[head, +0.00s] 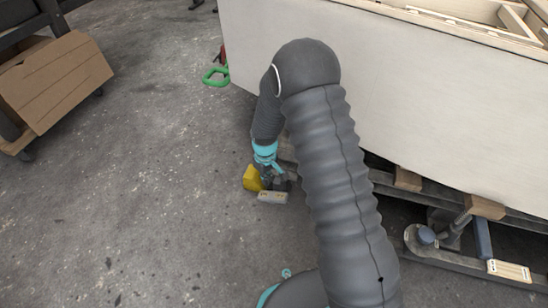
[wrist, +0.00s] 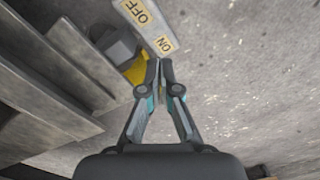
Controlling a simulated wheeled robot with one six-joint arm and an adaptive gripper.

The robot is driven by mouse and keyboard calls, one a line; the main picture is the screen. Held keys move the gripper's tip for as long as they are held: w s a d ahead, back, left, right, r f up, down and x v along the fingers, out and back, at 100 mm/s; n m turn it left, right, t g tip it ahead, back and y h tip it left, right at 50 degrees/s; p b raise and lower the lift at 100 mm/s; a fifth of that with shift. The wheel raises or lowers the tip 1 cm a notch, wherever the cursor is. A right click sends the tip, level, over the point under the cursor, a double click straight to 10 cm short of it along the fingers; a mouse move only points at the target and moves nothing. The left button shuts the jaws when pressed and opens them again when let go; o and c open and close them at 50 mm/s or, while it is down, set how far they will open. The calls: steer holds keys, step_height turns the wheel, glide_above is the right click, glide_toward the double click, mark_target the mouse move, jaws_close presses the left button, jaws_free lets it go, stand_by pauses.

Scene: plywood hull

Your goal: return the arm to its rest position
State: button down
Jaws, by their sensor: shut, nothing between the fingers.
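My arm, in a grey ribbed sleeve, reaches out and bends down beside the pale plywood hull in the head view. My gripper (wrist: 160,68) is low over the concrete floor, its two fingers together with nothing between them. It shows small in the head view (head: 268,176). Just beyond the fingertips is a yellow and dark grey device (wrist: 137,71) with a grey plate (wrist: 150,24) labelled OFF and ON. The device (head: 252,179) also shows beside my gripper in the head view. Whether the fingertips touch it I cannot tell.
The plywood hull (head: 420,105) fills the right side, resting on wooden blocks (head: 484,207) and dark beams. A cart with cardboard (head: 55,80) stands at upper left. A green handle (head: 215,76) is near the hull's corner. The floor (head: 150,170) at left is clear.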

steer(key=s+d+r+m+g, duration=0.2)
steer(key=s+d+r, duration=0.1)
steer(key=s, duration=0.4)
steer(key=s+d+r+m+t+p, duration=0.2)
steer(key=s+d+r, duration=0.2)
steer(key=r, duration=1)
steer(key=s+d+r+m+t+p, duration=0.2)
steer(key=s+d+r, duration=0.3)
steer(key=s+r, duration=0.5)
steer(key=s+d+r+m+t+p, duration=0.2)
steer(key=s+r, duration=0.5)
steer(key=r, duration=1.1)
steer(key=shift+d+t+p, duration=0.4)
steer(key=shift+d+t, duration=0.4)
steer(key=shift+d, duration=0.4)
steer(key=shift+s+d, duration=0.1)
steer(key=shift+d, duration=0.05)
